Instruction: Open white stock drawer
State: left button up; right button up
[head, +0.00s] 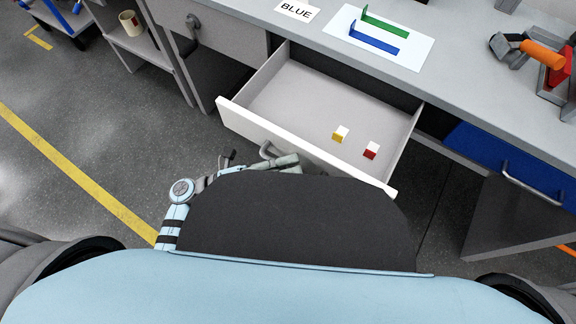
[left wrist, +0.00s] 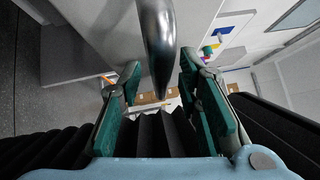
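The white stock drawer (head: 300,150) is pulled well out of the bench in the head view, its inside showing. It holds one yellow-and-white block (head: 340,134) and one red-and-white block (head: 371,150). My left gripper (head: 262,163) is at the drawer front by the grey handle (head: 268,149), partly hidden by my own body. In the left wrist view, the handle (left wrist: 157,40) comes down between the two green-padded fingers of the gripper (left wrist: 160,98). The fingers are apart, with gaps beside the bar. My right gripper is not in view.
The bench top (head: 460,80) above carries a white sheet (head: 400,55) with green and blue brackets, a BLUE label (head: 296,11) and an orange-handled tool (head: 542,54). A blue drawer (head: 510,165) is to the right. Open floor (head: 90,130) lies to the left.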

pick_arm(q)
jog(key=v, duration=1.2)
dwell(0.3)
